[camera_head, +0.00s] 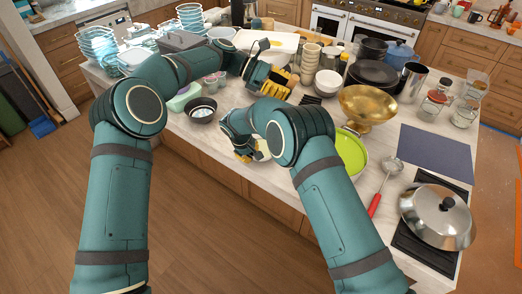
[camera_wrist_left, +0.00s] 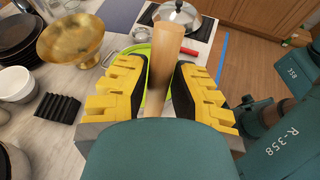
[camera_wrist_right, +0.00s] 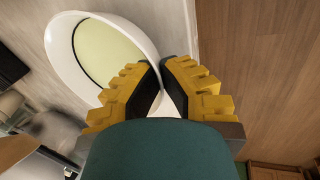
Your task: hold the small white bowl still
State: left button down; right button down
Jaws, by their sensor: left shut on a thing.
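The small white bowl (camera_wrist_right: 62,58) fills the upper left of the right wrist view, with a pale yellow-green surface inside. Its rim passes between the fingers of my right gripper (camera_wrist_right: 162,75), which look shut on it. In the head view, the right gripper (camera_head: 246,153) is at the counter's front edge, and my arm hides most of the bowl. My left gripper (camera_head: 281,82) is over the middle of the counter. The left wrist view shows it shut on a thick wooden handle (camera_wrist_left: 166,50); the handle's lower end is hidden.
A small dark bowl (camera_head: 201,110) is left of the right gripper. The counter's back is crowded.

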dwell(0.3)
jog(key=c, duration=1.1)
grip_release()
jog(key=shift+o, duration=0.2)
jog(key=v, duration=1.2)
jog(key=shift+f, duration=0.1)
